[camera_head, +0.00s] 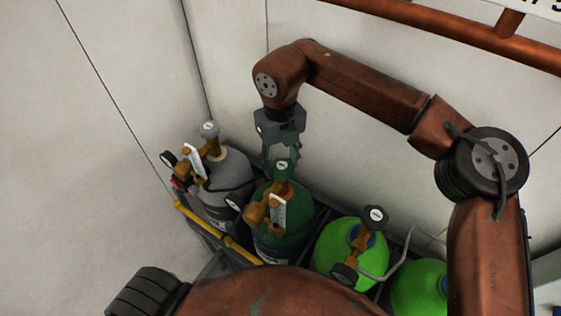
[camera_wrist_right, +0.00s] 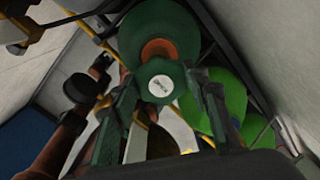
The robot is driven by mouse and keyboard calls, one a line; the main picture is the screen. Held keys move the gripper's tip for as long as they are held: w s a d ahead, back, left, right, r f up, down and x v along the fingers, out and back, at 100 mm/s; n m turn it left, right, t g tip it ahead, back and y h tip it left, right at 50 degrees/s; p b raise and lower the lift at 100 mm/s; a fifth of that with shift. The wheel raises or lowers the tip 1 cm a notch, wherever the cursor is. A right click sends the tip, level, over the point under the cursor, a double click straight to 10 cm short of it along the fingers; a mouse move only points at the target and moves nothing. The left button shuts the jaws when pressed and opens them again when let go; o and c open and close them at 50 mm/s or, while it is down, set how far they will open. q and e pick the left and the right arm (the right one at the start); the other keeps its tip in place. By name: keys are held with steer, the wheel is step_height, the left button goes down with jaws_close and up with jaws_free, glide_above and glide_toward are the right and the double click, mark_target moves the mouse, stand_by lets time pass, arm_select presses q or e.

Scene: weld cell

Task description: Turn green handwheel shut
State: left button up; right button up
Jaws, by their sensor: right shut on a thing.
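The green handwheel (camera_head: 283,165) sits on top of the dark green gas cylinder (camera_head: 290,228), above a brass valve and regulator (camera_head: 262,212). In the right wrist view the handwheel (camera_wrist_right: 160,86) shows as a lobed green knob with a white centre disc. My right gripper (camera_head: 281,150) reaches down from above and is shut on the handwheel. In the right wrist view its two fingers (camera_wrist_right: 162,112) stand on either side of the knob. The gripper partly hides the handwheel in the head view. My left gripper is not in view.
A grey cylinder (camera_head: 228,182) with a grey handwheel (camera_head: 209,130) stands to the left. A yellow bar (camera_head: 238,249) runs along the front. Pale walls close in behind.

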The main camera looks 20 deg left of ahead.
mark_target(280, 164)
steer(key=o, duration=1.2)
steer(key=shift+c, duration=0.2)
steer(key=shift+a+r, duration=0.1)
steer(key=shift+r, duration=3.65)
